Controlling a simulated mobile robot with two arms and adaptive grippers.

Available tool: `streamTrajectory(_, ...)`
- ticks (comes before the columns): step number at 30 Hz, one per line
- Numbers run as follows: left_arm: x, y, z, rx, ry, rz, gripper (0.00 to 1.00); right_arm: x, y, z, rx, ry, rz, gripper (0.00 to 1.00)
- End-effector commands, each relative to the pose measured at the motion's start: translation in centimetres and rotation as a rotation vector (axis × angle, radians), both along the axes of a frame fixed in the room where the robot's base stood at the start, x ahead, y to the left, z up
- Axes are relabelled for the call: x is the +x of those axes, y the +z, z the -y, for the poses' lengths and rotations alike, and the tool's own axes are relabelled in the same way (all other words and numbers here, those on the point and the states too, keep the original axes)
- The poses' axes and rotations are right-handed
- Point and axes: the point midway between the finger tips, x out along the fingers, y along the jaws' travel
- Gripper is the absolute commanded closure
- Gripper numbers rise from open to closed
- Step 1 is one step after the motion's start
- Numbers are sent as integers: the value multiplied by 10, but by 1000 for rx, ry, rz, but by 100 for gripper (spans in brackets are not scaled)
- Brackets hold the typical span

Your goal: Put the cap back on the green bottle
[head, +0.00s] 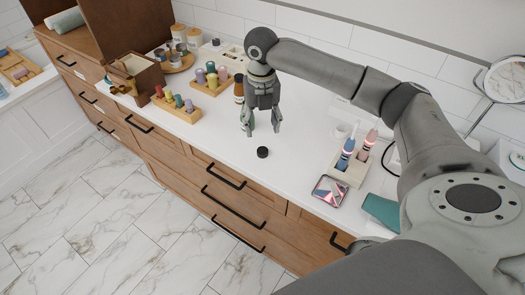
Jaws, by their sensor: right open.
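A small black cap (262,152) lies on the white counter near its front edge. My right gripper (262,128) points down above the counter, behind the cap, with its fingers apart and nothing visible between them. A brown bottle (239,88) with a dark top stands just left of my right gripper, partly hidden by it. I cannot clearly make out a green bottle; a greenish shape at the gripper's left finger cannot be told apart from the finger. My left gripper is not in view.
Wooden peg racks (178,103) and a wooden box (136,74) stand to the left. A holder with two brushes (350,168), a patterned phone-like item (329,190) and a teal item (381,212) lie to the right. The counter around the cap is clear.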

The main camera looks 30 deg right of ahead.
Motion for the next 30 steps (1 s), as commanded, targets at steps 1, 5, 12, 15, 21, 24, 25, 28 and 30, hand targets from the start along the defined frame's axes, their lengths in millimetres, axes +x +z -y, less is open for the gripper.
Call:
streamTrajectory(1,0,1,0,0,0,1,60,-1,-7,0,-1,0,-6,45)
streamTrajectory(5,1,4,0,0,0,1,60,-1,-28,0,-1,0,-5,45)
streamTrajectory(12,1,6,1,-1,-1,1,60,0,-51,0,-1,-1,0,45)
streamTrajectory(15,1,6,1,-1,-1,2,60,0,-52,0,-1,0,0,45)
streamTrajectory(21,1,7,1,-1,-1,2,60,0,-53,0,-1,0,-2,45)
streamTrajectory(24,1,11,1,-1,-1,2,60,-2,-61,1,-1,-1,-5,45)
streamTrajectory(25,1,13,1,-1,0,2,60,-2,-65,1,-2,-2,-6,45)
streamTrajectory(28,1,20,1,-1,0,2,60,-2,-80,2,-2,-1,-5,45)
streamTrajectory(30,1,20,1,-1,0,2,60,-2,-92,2,-1,0,-5,45)
